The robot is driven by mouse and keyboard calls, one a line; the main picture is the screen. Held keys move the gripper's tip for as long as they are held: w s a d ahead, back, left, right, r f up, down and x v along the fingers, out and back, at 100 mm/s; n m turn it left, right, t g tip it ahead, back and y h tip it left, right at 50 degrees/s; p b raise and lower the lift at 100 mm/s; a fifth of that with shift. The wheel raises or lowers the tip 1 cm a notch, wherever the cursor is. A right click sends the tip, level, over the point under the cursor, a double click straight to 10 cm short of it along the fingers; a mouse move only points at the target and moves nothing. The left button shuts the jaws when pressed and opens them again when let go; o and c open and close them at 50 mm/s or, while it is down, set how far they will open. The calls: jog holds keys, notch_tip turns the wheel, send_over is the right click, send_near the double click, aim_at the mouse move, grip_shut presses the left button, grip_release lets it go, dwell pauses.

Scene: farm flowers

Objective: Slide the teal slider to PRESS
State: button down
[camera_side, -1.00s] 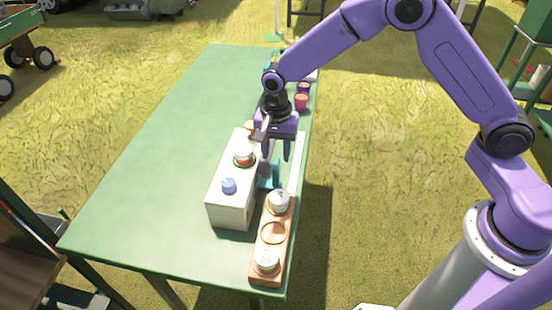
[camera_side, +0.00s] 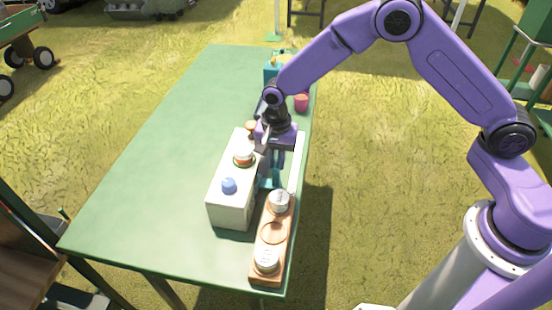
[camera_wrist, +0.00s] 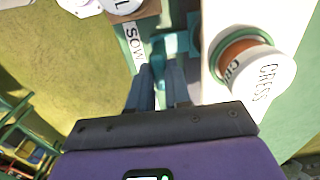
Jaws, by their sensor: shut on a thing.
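The teal slider (camera_side: 268,180) stands on the right side of a white box (camera_side: 231,203), near its middle. In the wrist view the teal slider (camera_wrist: 172,46) sits between the tips of my gripper (camera_wrist: 163,72). My gripper (camera_side: 275,172) points down beside the box and is shut on the slider, partly hiding it in the side view. A pale label strip (camera_wrist: 135,48) beside the slider shows letters upside down, seemingly SOW. I cannot read a PRESS label in either view.
A wooden tray (camera_side: 272,238) with round white-topped items stands in front. A red cup (camera_side: 301,103) stands behind. The table's left is clear.

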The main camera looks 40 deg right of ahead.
jog(key=w+d, duration=0.6)
jog(key=shift+w+d, duration=0.15)
jog(key=shift+w, duration=0.05)
jog(key=c, duration=1.1)
grip_release()
jog(key=shift+o, duration=0.2)
notch_tip(320, 180, up, 18)
jog(key=shift+f, duration=0.25)
